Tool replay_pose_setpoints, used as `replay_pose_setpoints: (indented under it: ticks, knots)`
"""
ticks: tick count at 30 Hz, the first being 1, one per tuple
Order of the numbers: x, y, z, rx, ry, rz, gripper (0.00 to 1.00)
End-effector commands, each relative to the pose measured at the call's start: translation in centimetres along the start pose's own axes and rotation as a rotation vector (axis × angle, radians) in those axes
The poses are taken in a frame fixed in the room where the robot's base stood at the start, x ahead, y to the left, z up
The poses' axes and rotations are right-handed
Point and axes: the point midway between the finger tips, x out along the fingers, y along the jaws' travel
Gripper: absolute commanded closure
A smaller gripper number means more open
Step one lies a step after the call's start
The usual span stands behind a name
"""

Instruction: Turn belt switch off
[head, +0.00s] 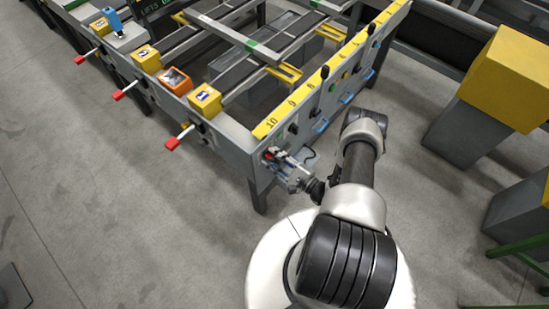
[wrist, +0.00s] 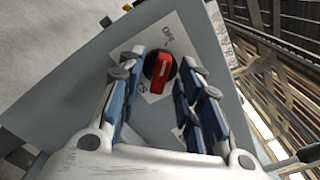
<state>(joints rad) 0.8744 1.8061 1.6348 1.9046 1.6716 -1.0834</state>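The belt switch (wrist: 161,74) is a red handle on a round black base, mounted on a white plate with dark lettering (wrist: 168,38) that I cannot read fully. In the wrist view my gripper (wrist: 162,62) is open, with one blue-padded finger on each side of the switch. Gaps show between the red handle and both fingers. In the head view my gripper (head: 278,163) is at the near corner of the grey table frame (head: 235,133), and it mostly hides the switch there.
A yellow numbered strip (head: 325,75) and several buttons run along the frame's right side. Levers with red ends (head: 172,143) stick out on the left.

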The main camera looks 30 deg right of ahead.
Motion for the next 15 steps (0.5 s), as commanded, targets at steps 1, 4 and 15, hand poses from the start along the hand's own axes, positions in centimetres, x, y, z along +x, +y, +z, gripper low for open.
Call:
replay_pose_setpoints:
  ticks: [1, 4, 15]
  knots:
    - [0.0, 0.0, 0.0, 0.0, 0.0, 0.0, 0.68]
    - [-0.3, 0.0, -0.1, 0.001, 0.002, -0.001, 0.68]
    - [-6.4, -0.1, -0.1, 0.001, 0.006, -0.006, 0.68]
